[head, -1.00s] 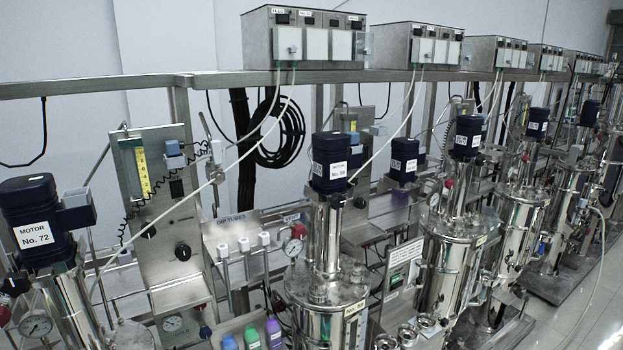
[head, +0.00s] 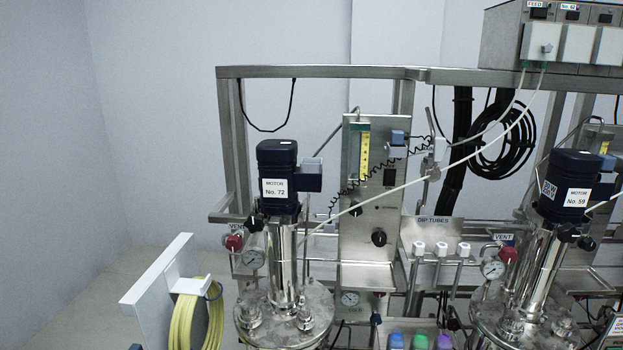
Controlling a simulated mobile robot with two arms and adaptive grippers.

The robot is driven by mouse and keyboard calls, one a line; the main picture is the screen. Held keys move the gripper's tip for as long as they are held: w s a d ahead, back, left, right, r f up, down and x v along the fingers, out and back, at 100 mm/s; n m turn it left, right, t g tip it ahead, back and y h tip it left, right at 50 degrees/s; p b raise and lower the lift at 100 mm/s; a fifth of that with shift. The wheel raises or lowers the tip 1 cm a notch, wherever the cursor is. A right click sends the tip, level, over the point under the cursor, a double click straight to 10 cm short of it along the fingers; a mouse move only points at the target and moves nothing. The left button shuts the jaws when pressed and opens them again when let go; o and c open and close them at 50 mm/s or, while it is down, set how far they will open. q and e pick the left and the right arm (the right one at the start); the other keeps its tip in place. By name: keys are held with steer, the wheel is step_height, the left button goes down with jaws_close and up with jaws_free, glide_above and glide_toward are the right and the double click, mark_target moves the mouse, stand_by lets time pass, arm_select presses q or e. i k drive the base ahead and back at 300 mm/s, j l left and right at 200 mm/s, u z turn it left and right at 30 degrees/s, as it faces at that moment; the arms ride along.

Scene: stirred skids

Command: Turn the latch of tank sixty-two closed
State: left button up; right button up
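No tank marked sixty-two can be made out, and no latch shows clearly. The nearest tank (head: 262,318) stands at lower centre under a dark blue motor (head: 277,180) labelled No. 72. A second tank (head: 488,312) stands at right under a motor (head: 570,188) labelled No. 59. Both tanks are cut off by the bottom edge, so only their lids and upper fittings show. Neither of my grippers is in view.
A steel frame (head: 320,72) carries a control box (head: 498,40) at upper right; its small number label is hard to read. A white rack (head: 155,280) with a yellow hose (head: 183,325) stands at lower left. Bare floor (head: 90,295) shows left of it.

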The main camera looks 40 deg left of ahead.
mark_target(254, 223)
steer(key=u, duration=1.45)
